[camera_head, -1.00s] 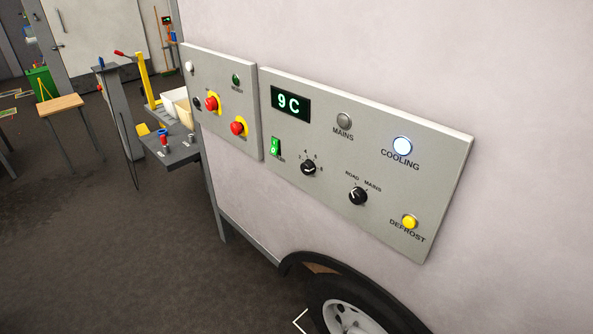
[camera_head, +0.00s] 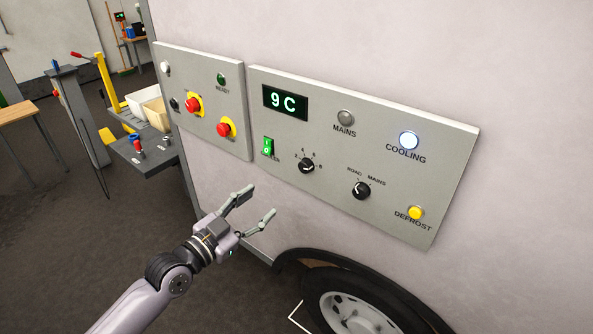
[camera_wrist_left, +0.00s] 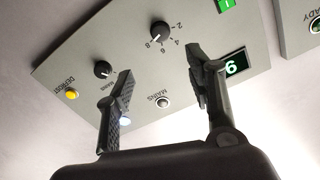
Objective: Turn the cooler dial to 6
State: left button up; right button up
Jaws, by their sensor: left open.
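The cooler dial (camera_head: 306,166) is a black knob with numbers around it, below the green 9 C display (camera_head: 285,102) on the grey panel. The way its pointer faces is too small to tell for sure. In the left wrist view the dial (camera_wrist_left: 160,32) shows upside down, beyond the fingertips and between them. My left gripper (camera_head: 258,203) is open and empty, below and left of the dial and apart from the panel. Its two fingers also show in the left wrist view (camera_wrist_left: 160,82). My right gripper is not in view.
The panel also has a green rocker switch (camera_head: 268,147), a ROAD/MAINS knob (camera_head: 361,190), a lit COOLING lamp (camera_head: 409,141) and a yellow DEFROST button (camera_head: 415,212). A second panel (camera_head: 203,110) with red stop buttons is at left. A wheel (camera_head: 350,305) is below.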

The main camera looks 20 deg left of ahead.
aim_at(303, 168)
pick_arm(q)
jog(key=p+x, duration=0.2)
jog(key=x, duration=1.2)
jog(key=shift+w+p, duration=0.35)
jog(key=shift+w+d+f, duration=0.1)
jog(key=shift+w+d, duration=0.1)
jog(key=shift+w, duration=0.2)
jog(key=shift+c, duration=0.6)
jog(key=c, duration=1.1)
